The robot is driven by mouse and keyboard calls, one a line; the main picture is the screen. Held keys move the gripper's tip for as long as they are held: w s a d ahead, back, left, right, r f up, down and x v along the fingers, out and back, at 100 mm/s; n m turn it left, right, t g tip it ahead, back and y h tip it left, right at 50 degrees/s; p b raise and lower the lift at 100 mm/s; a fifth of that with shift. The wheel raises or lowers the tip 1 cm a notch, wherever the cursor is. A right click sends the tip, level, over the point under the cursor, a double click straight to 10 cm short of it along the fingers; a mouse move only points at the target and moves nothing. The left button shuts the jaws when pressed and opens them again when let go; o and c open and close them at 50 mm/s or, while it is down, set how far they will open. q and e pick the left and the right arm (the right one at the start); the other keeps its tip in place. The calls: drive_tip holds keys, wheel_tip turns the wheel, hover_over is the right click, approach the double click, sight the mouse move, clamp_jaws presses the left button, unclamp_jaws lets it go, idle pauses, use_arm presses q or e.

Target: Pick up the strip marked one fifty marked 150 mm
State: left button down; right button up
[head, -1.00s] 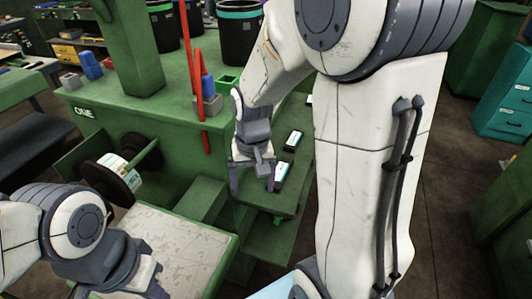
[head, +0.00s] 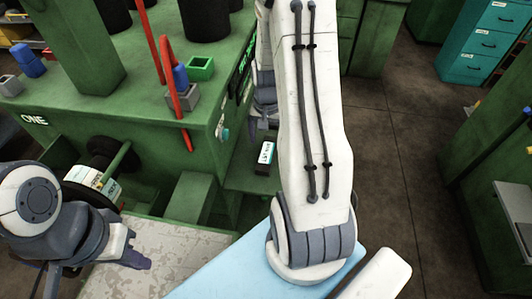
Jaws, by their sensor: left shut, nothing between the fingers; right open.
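One dark strip with a white and teal label (head: 266,155) lies on the low green shelf beside the bench, and its marking is too small to read. My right gripper (head: 263,125) is open above and behind that strip, apart from it in the picture, and partly hidden by my own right arm. Any other strips on the shelf are hidden behind that arm. My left gripper (head: 137,261) is shut and empty over the pale worn tabletop at the lower left.
A light blue surface (head: 215,275) lies at the bottom. Open floor is on the right.

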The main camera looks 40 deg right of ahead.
sight(267, 157)
drive_tip(key=f+p, duration=0.1)
drive_tip(key=f, duration=0.4)
drive_tip(key=shift+s, duration=0.2)
drive_tip(key=shift+a, duration=0.1)
drive_tip(key=shift+c, duration=0.3)
clamp_jaws()
